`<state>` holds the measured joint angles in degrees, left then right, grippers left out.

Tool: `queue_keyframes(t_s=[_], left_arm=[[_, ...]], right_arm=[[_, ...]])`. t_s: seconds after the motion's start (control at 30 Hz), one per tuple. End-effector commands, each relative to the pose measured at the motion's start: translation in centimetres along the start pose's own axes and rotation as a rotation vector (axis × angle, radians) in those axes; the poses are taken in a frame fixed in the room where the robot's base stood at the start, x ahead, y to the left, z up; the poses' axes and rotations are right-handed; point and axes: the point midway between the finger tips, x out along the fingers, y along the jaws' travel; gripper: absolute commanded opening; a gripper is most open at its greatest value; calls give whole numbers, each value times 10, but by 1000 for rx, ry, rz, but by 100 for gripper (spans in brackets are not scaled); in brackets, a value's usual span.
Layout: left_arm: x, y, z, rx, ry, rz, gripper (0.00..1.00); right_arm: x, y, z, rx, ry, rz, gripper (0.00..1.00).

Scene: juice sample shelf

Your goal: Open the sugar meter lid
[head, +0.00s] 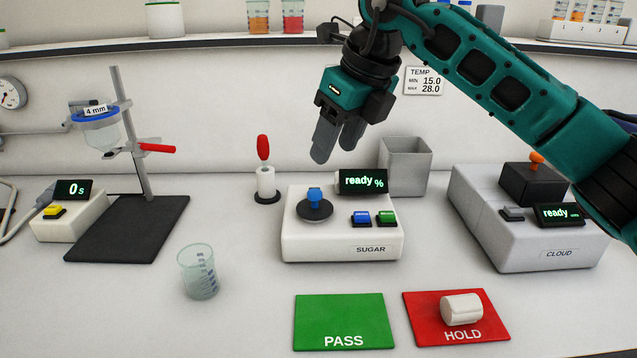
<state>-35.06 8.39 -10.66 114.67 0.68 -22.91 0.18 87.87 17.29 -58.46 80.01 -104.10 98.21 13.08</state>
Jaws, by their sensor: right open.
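The sugar meter (343,245) is a white box labelled SUGAR in the middle of the bench. Its round dark lid (315,211) with a blue knob (315,194) lies flat on the meter's top left, so it looks closed. The meter's display (362,182) reads "ready %". A blue and a green button sit right of the lid. My right gripper (335,145) is open and empty, with its fingers pointing down, above and slightly right of the lid, not touching it. My left gripper is not in view.
A glass beaker (200,272) stands left of the meter. A red-handled tool (264,168) stands behind the meter's left, a grey bin (405,166) behind its right. The cloud meter (530,230) is at right. Green PASS (343,312) and red HOLD (420,318) mats lie in front; a white cylinder (461,309) rests on HOLD.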

Motion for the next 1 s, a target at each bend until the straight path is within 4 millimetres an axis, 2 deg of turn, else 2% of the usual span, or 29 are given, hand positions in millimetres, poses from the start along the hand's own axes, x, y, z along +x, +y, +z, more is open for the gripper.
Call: queue_keyframes(t_s=[0.03,0.2,0.43,0.6,0.87,1.0], left_arm=[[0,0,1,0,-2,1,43],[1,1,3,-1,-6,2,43],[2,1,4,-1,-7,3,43],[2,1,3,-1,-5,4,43],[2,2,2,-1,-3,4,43],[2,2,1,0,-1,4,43]], right_arm=[[13,1,-1,1,5,3,52],[49,1,-1,-1,3,4,52],[84,1,0,-1,1,4,52],[95,1,0,-1,0,3,52],[96,1,0,-1,-1,3,52],[96,1,0,-1,-1,3,42]])
